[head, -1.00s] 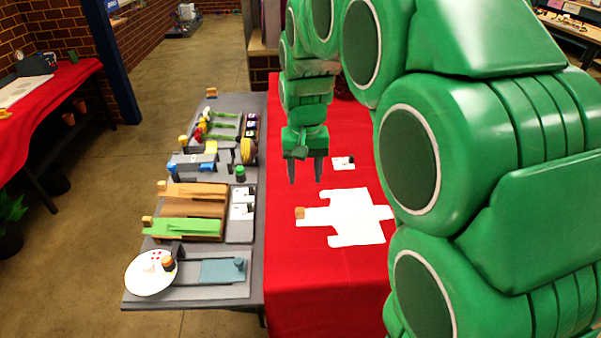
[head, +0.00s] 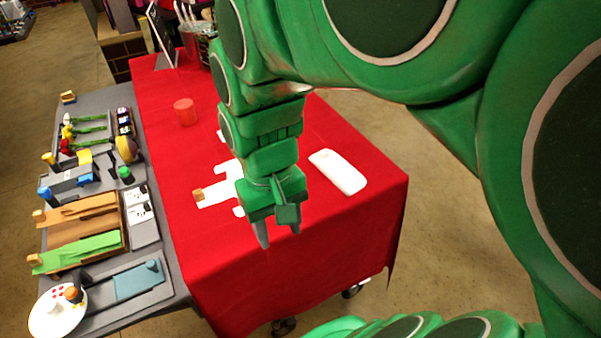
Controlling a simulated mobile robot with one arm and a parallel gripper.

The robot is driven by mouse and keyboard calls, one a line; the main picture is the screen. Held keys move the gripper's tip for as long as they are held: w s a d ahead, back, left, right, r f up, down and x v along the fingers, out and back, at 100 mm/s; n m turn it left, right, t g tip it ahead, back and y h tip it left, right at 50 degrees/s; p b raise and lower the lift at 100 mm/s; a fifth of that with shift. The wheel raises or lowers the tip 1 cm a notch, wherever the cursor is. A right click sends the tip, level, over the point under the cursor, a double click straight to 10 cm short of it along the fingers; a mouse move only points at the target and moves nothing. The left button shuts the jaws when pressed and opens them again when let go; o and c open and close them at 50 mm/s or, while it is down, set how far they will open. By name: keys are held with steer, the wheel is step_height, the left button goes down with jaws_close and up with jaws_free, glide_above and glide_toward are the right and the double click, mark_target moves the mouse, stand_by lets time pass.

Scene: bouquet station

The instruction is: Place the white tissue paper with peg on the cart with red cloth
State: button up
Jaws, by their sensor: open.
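The white tissue paper (head: 219,193) lies flat on the red cloth of the cart (head: 232,272). Its wooden peg (head: 198,195) sits at its left end. My gripper (head: 279,238) is open and empty, pointing down in front of and to the right of the paper in the picture. My green arm hides the right part of the paper. The fingertips appear over bare red cloth; I cannot tell how high above it they are.
A white rounded block (head: 338,172) lies right of my gripper. A red cylinder (head: 185,111) stands farther back on the cloth. The grey table (head: 178,277) at the left holds flowers, wrapping sheets and a white plate (head: 57,312). The cart's front cloth is clear.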

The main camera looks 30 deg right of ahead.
steer(key=s+d, duration=0.1)
steer(key=s, duration=0.5)
steer(key=shift+f, duration=0.45)
